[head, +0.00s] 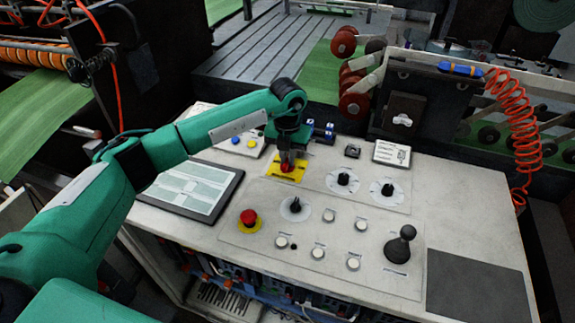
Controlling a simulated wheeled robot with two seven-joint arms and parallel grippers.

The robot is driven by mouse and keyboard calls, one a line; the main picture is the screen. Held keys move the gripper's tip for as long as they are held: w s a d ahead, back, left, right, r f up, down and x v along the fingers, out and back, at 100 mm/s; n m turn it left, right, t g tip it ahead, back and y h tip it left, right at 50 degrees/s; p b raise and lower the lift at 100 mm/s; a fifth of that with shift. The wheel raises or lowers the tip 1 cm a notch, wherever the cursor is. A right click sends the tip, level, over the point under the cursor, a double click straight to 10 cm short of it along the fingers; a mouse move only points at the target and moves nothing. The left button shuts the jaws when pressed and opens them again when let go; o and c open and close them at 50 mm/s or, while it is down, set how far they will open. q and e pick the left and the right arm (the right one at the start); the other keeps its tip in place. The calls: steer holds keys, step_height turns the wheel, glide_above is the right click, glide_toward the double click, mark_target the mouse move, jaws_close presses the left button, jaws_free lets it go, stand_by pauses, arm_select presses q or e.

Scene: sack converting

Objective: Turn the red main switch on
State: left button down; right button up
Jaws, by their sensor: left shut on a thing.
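The red main switch (286,168) sits on a yellow plate (275,173) at the back left of the control panel. Only a little of its red knob shows below my gripper. My left gripper (287,160) points down over it and is shut on the red knob. The fingers hide most of the knob, so I cannot tell its turn angle. My right gripper is not in view.
The panel (330,262) carries a red mushroom button (249,217), black rotary knobs (343,179), several white buttons and a black joystick (401,243). A tablet-like screen (192,190) lies to the left. A red coiled hose (515,120) hangs at the right.

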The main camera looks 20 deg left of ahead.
arm_select(q)
steer(key=m+b, duration=0.3)
steer(key=shift+f+m+b, duration=0.2)
steer(key=shift+m+b, duration=0.15)
steer(key=shift+m, duration=0.05)
steer(key=shift+m+b, duration=0.4)
steer(key=shift+m, duration=0.1)
steer(key=shift+m+b, duration=0.7)
steer(key=shift+m, duration=0.1)
steer(key=shift+r+m+b, duration=0.2)
steer(key=shift+m+b, duration=0.7)
steer(key=shift+m, duration=0.7)
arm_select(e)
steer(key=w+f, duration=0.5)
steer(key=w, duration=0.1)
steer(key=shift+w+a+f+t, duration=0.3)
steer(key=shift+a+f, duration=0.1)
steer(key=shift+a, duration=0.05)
arm_select(q)
steer(key=shift+r+b, duration=0.1)
steer(key=shift+b, duration=0.2)
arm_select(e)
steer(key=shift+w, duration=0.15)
arm_select(q)
steer(key=c, duration=1.5)
jaws_free()
